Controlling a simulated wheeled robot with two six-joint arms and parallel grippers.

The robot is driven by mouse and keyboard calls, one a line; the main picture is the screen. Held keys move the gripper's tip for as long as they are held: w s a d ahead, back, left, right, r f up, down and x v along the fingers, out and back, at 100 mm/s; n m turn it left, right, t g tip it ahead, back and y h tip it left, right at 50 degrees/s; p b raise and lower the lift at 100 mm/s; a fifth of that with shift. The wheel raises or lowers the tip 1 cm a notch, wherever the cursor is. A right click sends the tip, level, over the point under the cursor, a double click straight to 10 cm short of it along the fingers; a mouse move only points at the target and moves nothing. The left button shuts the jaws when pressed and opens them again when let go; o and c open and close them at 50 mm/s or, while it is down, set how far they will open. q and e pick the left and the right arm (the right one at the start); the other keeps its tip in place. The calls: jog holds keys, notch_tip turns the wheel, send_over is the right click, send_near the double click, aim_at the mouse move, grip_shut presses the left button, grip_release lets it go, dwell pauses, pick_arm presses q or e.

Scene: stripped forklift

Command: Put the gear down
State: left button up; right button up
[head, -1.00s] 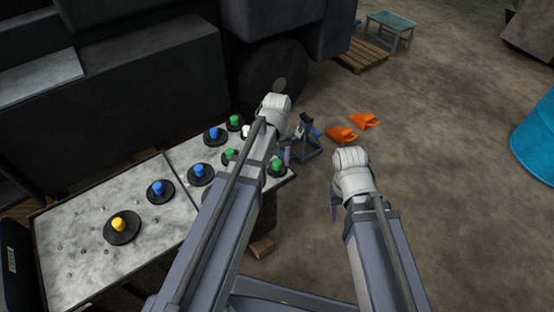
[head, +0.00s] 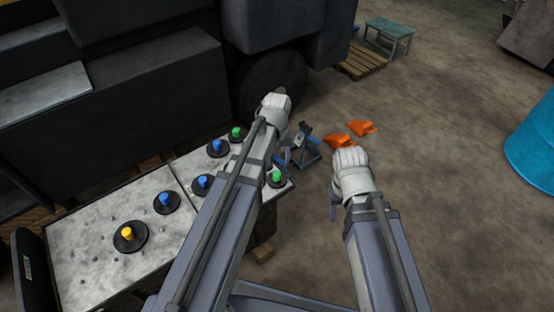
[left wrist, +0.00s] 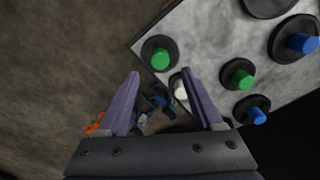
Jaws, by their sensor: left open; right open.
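Black disc gears with coloured knobs sit on a grey metal table (head: 95,235). In the head view I see a yellow-knobbed gear (head: 130,236), several blue-knobbed ones such as (head: 166,203), and green-knobbed gears (head: 277,178) at the far end. My left gripper (head: 286,156) is over the far end of the table, partly hidden by its own wrist. In the left wrist view its fingers (left wrist: 162,95) are apart with nothing held. A white knob (left wrist: 180,88) shows just inside the right finger, beside a green-knobbed gear (left wrist: 160,54). My right gripper (head: 335,205) is open and empty, right of the table.
The dark forklift body (head: 130,90) and its wheel (head: 268,85) stand behind the table. Orange pieces (head: 362,128) and a blue stand (head: 308,150) are on the floor beyond. A blue barrel (head: 532,145) is at the right. The floor between is clear.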

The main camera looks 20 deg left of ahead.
aim_at(277, 173)
pick_arm(q)
notch_tip(277, 173, up, 6)
jog(key=p, duration=0.4)
jog(key=shift+p, duration=0.4)
jog(key=s+d+r+m+p, duration=0.2)
jog(key=s+d+r+p, duration=0.1)
jog(key=r+p, duration=0.3)
jog(key=s+d+r+m+p, duration=0.3)
jog(key=s+d+r+p, duration=0.1)
jog(key=s+r+p, duration=0.2)
jog(key=s+d+r+m+y+p, duration=0.1)
jog(key=s+d+r+m+p, duration=0.1)
jog(key=s+r+p, duration=0.3)
notch_tip(277, 173, up, 3)
jog(key=d+p, duration=0.1)
jog(key=p, duration=0.2)
jog(key=shift+s+d, duration=0.15)
jog(key=shift+d, duration=0.1)
